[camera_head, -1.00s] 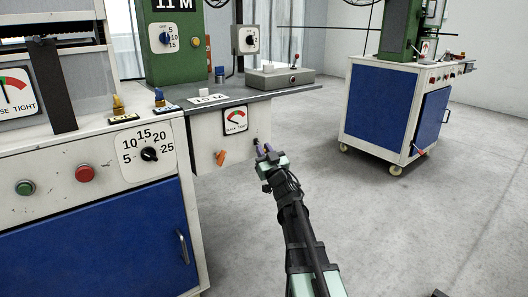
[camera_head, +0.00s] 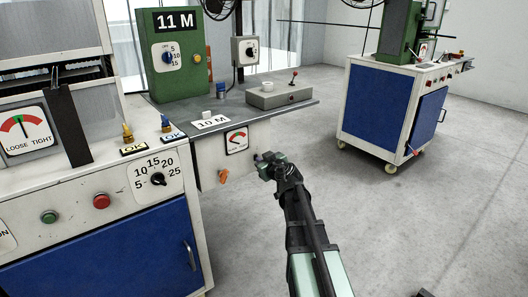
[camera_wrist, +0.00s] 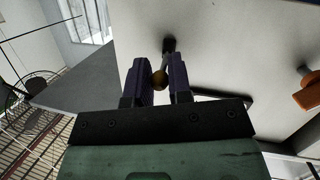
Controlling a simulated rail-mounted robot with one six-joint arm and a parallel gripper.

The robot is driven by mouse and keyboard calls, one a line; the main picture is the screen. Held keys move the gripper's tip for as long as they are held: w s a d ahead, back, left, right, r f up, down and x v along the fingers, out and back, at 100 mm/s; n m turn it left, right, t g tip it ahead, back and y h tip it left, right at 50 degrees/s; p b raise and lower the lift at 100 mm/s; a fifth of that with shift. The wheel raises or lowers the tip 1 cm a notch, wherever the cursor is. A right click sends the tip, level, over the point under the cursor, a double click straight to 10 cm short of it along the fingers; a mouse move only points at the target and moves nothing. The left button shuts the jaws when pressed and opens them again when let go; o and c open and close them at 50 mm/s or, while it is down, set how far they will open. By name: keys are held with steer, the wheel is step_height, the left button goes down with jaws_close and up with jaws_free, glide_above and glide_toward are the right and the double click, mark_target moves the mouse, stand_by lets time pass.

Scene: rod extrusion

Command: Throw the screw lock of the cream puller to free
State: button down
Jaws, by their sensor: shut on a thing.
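The cream puller is the pale cabinet front (camera_head: 208,165) under a grey top, with a gauge (camera_head: 237,140) on it. My gripper (camera_head: 263,158) is at the right end of this front and hides the small lever there. In the wrist view, a short lever (camera_wrist: 167,60) rises from a dark mount on the pale panel and ends in a brass-coloured ball (camera_wrist: 160,78). My purple fingers (camera_wrist: 162,74) stand on both sides of this lever end, shut on it. An orange handle (camera_head: 223,177) is left of my gripper and also shows in the wrist view (camera_wrist: 308,92).
A grey worktop (camera_head: 235,112) overhangs the panel and carries a grey box (camera_head: 282,95) with a red-tipped lever. A white bench (camera_head: 105,185) with buttons and a dial stands at the left. A blue-doored cabinet (camera_head: 375,105) stands back right. The floor between is clear.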

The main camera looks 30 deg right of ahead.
steer(key=shift+w+r+g+p, duration=0.15)
steer(key=shift+r+g+p, duration=0.45)
steer(key=shift+g+p, duration=0.5)
steer(key=shift+p, duration=0.6)
steer(key=shift+f+g, duration=0.15)
steer(key=shift+g, duration=0.15)
steer(key=c, duration=1.1)
jaws_free()
steer(key=p+v, duration=0.5)
steer(key=v, duration=0.5)
steer(key=shift+s+a+r, duration=0.1)
steer(key=shift+s+r, duration=0.15)
steer(key=shift+s, duration=0.1)
